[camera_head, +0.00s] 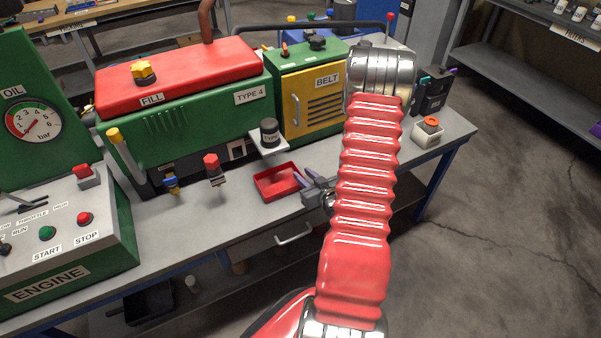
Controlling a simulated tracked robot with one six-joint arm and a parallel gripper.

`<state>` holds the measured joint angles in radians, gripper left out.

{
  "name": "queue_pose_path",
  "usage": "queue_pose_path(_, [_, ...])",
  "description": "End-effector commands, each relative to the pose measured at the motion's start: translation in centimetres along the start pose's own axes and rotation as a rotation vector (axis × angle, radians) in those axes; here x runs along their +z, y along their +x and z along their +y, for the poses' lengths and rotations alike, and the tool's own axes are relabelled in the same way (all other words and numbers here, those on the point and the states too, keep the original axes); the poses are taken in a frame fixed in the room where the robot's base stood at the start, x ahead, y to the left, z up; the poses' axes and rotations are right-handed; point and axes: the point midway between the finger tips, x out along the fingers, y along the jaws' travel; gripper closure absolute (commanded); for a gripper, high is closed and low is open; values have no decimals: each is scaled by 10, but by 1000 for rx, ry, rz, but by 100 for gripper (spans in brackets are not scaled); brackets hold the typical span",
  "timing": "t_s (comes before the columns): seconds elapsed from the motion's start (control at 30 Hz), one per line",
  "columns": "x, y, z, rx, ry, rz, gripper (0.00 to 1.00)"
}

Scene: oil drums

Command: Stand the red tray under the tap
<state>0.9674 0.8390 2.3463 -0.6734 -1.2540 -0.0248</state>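The red tray (283,195) is a small shallow open box on the grey bench top, in front of the green engine. My gripper (303,176) is at the tray's right end. Its two purplish fingers show apart, with a gap between them; one looks close to or over the right rim. I cannot tell whether they touch the tray. I cannot tell for sure which is the tap. The tray is under neither.
A dark filter-like can (269,131) stands on a small white ledge behind the tray. The engine control box (65,230) is at the left. A white box with an orange top (428,132) stands at the right. Bare bench lies left of the tray.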

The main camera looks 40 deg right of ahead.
Motion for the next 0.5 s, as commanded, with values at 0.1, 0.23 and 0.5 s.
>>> queue_pose_path(0.1, [0, -22, 1, 3, 1, 0, 75])
queue_pose_path(0.23, [0, -45, 1, 4, 2, 0, 75])
queue_pose_path(0.5, [0, -82, 1, 3, 1, 0, 75])
